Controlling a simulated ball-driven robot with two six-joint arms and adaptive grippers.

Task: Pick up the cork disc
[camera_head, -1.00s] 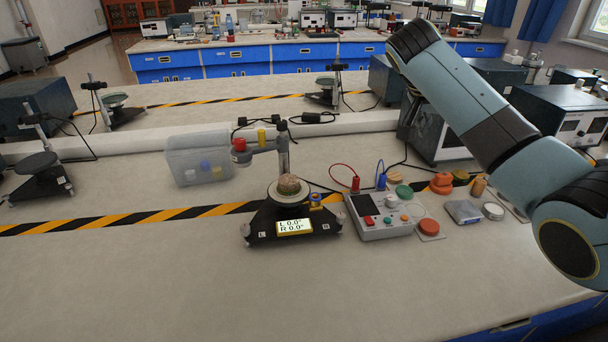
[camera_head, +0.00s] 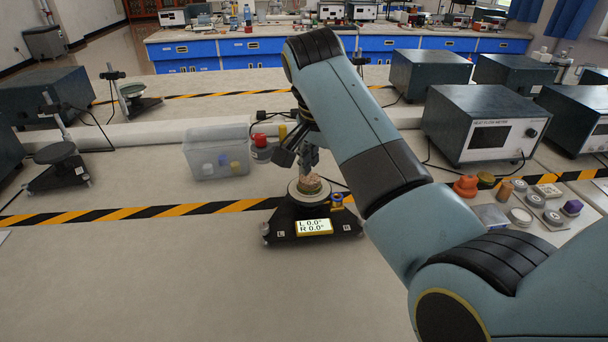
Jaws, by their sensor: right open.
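A small brown, speckled, cork-like piece (camera_head: 312,183) sits on the round pale plate (camera_head: 294,192) of a black stand (camera_head: 282,228) with a lit display; I take it for the cork disc. My right gripper (camera_head: 309,168) points down just above the piece, at the back of the plate. It is open, and its fingers are small and dark in the view. I cannot tell whether a fingertip touches the piece. My right arm reaches in from the lower right and hides part of the bench. My left gripper is not in view.
A clear plastic bin (camera_head: 214,155) with small jars stands behind left of the stand. A grey instrument box (camera_head: 480,125) stands at the right, with small coloured discs and an orange knob-like piece (camera_head: 466,187) before it. The bench front left is clear.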

